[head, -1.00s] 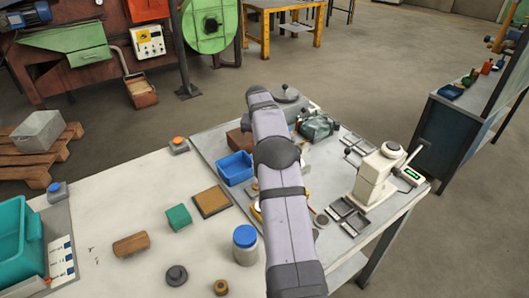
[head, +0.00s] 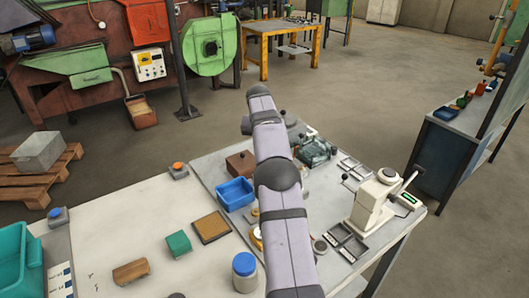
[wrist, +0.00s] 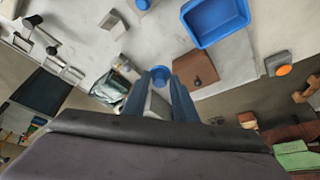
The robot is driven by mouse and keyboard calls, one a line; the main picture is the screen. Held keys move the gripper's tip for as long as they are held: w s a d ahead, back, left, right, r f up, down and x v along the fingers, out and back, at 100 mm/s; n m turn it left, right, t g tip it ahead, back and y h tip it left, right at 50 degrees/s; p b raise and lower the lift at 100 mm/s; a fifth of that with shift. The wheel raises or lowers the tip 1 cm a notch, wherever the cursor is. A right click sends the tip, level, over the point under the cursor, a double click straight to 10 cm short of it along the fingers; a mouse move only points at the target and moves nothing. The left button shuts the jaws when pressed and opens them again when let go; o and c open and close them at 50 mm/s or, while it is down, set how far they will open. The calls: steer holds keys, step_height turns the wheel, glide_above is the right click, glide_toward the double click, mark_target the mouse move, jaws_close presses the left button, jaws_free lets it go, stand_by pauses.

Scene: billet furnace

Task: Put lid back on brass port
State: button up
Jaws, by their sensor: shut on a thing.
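My gripper (wrist: 164,82) shows in the wrist view with its two blue-grey fingers close together. It is shut on a small round blue piece at the fingertips, which looks like the lid (wrist: 160,73). In the head view my own arm hides the gripper and what it holds. A brass-coloured ring, likely the brass port (head: 256,238), shows partly from behind my arm on the table, between the blue tray and the blue-capped bottle. I do not make out the port in the wrist view.
A blue tray (head: 235,194), a brown box (head: 240,164) and a green device (head: 315,150) stand around my arm. A white press (head: 375,200) stands right; a blue-capped bottle (head: 244,271) is near the front.

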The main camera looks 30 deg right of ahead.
steer(key=s+a+f+n+t+y+p, duration=0.1)
steer(key=s+a+f+n+y+p, duration=0.1)
steer(key=s+a+f+n, duration=0.4)
steer(key=s+a+f, duration=0.2)
steer(key=a, duration=0.1)
steer(key=shift+a+f+p, duration=0.25)
steer(key=shift+f+p, duration=0.15)
stand_by(0.6)
steer(key=shift+s, duration=0.1)
steer(key=shift+f, duration=0.2)
steer(key=shift+f+b, duration=2.35)
steer(key=shift+f, duration=0.7)
